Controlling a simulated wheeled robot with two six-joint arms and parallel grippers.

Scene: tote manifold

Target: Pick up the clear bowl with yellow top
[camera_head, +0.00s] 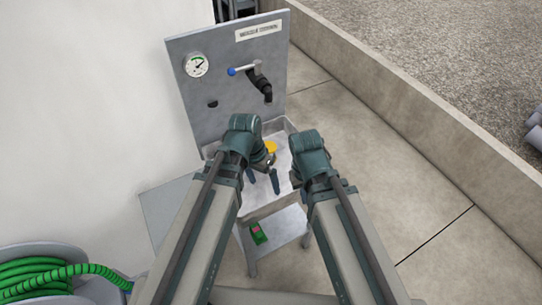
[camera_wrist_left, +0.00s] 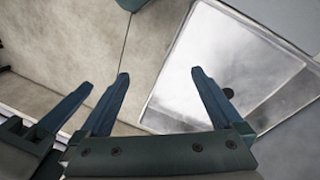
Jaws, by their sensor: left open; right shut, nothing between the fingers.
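A small yellow top (camera_head: 270,146) shows in the head view, inside the pale basin, just beyond my left wrist. The clear bowl under it cannot be made out. My left gripper (camera_head: 263,179) points down over the basin with its fingers apart and empty, on the near side of the yellow top. In the left wrist view the open left fingers (camera_wrist_left: 160,73) reach toward the basin edge, and no yellow shows. My right wrist hides its fingers in the head view. The right gripper (camera_wrist_left: 65,108) appears at the left of the left wrist view, shut and empty.
A green hose reel (camera_head: 45,275) stands lower left. Floor lies open right.

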